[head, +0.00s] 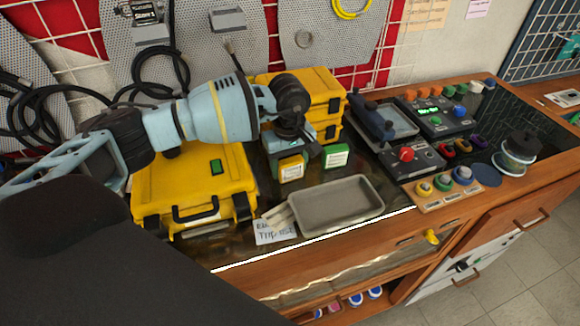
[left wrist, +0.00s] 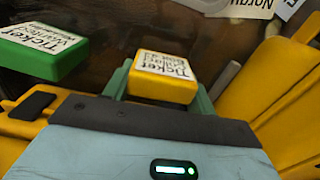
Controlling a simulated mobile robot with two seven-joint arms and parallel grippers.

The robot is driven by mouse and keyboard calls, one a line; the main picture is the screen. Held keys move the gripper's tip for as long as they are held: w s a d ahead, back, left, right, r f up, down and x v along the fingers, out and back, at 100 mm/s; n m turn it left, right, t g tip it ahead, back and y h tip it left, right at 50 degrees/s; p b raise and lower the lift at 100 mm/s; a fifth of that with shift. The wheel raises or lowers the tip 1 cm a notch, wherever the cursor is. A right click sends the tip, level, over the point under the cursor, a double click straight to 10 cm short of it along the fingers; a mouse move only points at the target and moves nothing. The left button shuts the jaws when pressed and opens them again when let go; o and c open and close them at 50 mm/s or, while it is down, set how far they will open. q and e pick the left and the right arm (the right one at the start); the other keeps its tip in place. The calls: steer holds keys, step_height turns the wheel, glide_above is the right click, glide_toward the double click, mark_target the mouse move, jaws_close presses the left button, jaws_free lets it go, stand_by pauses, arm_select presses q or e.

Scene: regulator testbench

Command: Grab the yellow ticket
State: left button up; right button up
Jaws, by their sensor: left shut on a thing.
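The yellow ticket (head: 291,170) is a small block with a white printed label, on the dark bench top behind the grey tray. In the left wrist view the yellow ticket (left wrist: 160,85) sits between the two green fingers of my left gripper (left wrist: 162,88). My left gripper (head: 292,152) reaches down over it from the left and is shut on it. I cannot tell whether the ticket still touches the bench. The green ticket (head: 335,157) stands just to its right, apart from the gripper; it also shows in the left wrist view (left wrist: 40,55). My right gripper is not in view.
A yellow case (head: 190,185) stands left, and stacked yellow cases (head: 325,90) stand behind my gripper. The grey tray (head: 335,206) lies in front, with a paper note (head: 275,233) beside it. Control boxes (head: 412,158) fill the right side. The bench's front edge is nearby.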

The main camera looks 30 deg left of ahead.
mark_target(289, 158)
arm_select(q)
step_height(289, 158, up, 8)
steer(key=shift+r, duration=1.05)
